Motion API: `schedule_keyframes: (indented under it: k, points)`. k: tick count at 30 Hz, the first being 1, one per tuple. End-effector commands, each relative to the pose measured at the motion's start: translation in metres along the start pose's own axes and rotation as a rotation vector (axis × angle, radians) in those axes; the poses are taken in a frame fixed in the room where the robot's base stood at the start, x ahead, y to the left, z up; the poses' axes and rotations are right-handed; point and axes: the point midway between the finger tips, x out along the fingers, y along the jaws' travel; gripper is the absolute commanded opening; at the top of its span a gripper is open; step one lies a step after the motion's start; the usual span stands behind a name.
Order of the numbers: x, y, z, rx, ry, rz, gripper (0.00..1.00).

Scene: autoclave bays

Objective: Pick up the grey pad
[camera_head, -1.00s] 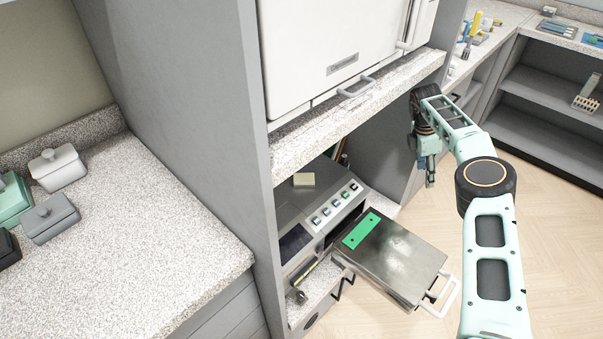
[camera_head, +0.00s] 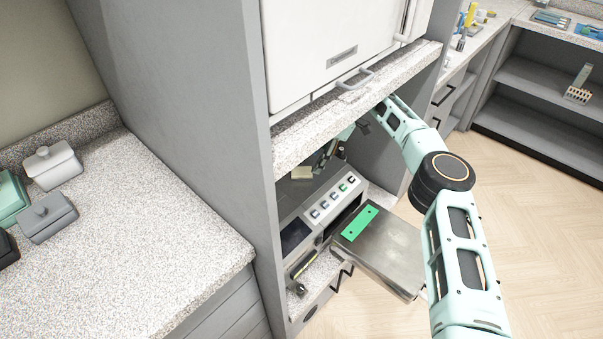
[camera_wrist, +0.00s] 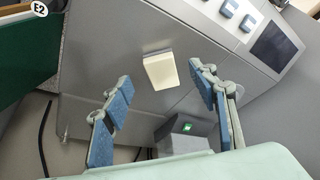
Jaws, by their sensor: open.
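A small block-like pad (camera_head: 302,172) lies on top of the grey bench machine (camera_head: 296,205) inside the bay. It looks cream rather than grey. In the wrist view the pad (camera_wrist: 160,70) lies on the machine's flat grey top, ahead of and between the fingertips. My gripper (camera_wrist: 161,80) is open and empty, with one blue-padded finger on each side of the pad in the picture. The fingers do not appear to touch it. In the head view my gripper is mostly hidden under the counter slab, behind the pad.
The stone slab (camera_head: 350,106) and white autoclave (camera_head: 325,45) hang over the bay, beside a grey side panel (camera_head: 180,90). A metal tray-like lid (camera_head: 385,255) with a green strip (camera_head: 360,222) juts out in front.

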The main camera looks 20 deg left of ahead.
Motion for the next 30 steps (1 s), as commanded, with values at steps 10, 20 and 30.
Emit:
schedule_keyframes:
  k: [10,20,30]
  points:
    - [0.01,0.0,-0.025,0.0,0.0,0.001,0.54]
    - [0.056,0.0,-0.032,0.003,-0.001,-0.001,0.54]
    - [0.064,0.001,-0.032,0.001,-0.001,0.002,0.54]
